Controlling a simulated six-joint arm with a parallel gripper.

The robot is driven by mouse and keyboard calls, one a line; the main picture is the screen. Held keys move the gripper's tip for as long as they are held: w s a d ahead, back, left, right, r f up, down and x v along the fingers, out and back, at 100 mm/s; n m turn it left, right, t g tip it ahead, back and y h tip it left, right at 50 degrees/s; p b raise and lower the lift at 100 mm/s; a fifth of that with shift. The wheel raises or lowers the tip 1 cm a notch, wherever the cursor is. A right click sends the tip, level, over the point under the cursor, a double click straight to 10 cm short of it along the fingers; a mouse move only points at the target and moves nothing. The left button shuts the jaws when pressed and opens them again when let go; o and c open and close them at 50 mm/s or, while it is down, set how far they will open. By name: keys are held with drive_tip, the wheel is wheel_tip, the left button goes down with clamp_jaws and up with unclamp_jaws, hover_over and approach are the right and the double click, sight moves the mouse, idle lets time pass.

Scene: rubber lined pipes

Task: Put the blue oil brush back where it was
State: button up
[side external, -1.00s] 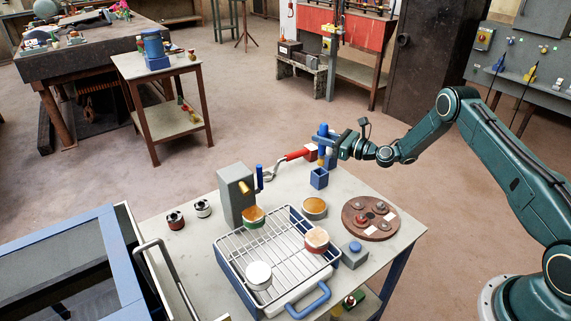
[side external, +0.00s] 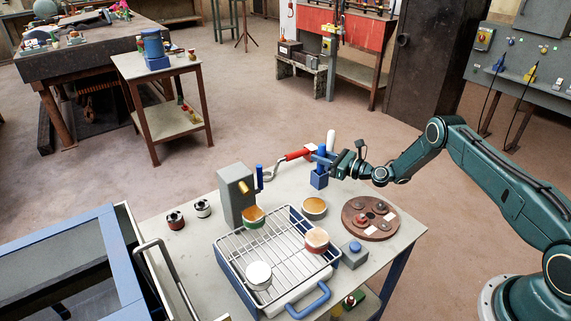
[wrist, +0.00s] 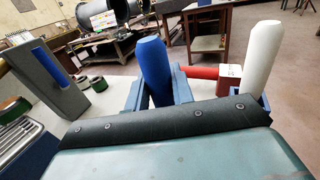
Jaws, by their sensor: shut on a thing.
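The blue oil brush's handle (side external: 322,149) stands upright between the fingers of my gripper (side external: 325,159), which is shut on it. In the wrist view the blue handle (wrist: 154,68) rises between the two fingers. A small blue square holder (side external: 319,180) sits on the back of the table, directly below the fingers. The brush's lower end is hidden and seems to be at or inside the holder; I cannot tell how deep. A white handle (side external: 331,140) stands just behind, and in the wrist view it (wrist: 263,58) is right of the blue one.
A red-handled tool (side external: 298,155) is close to the left of my gripper. A grey box stand (side external: 236,194), a wire rack (side external: 258,245), an amber-topped round tin (side external: 314,207) and a brown round plate (side external: 370,232) share the table.

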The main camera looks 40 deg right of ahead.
drive_tip(key=shift+f, duration=0.5)
drive_tip(key=shift+f, duration=0.15)
drive_tip(key=o, duration=1)
drive_tip(key=shift+r, duration=0.2)
drive_tip(key=shift+v, duration=3.75)
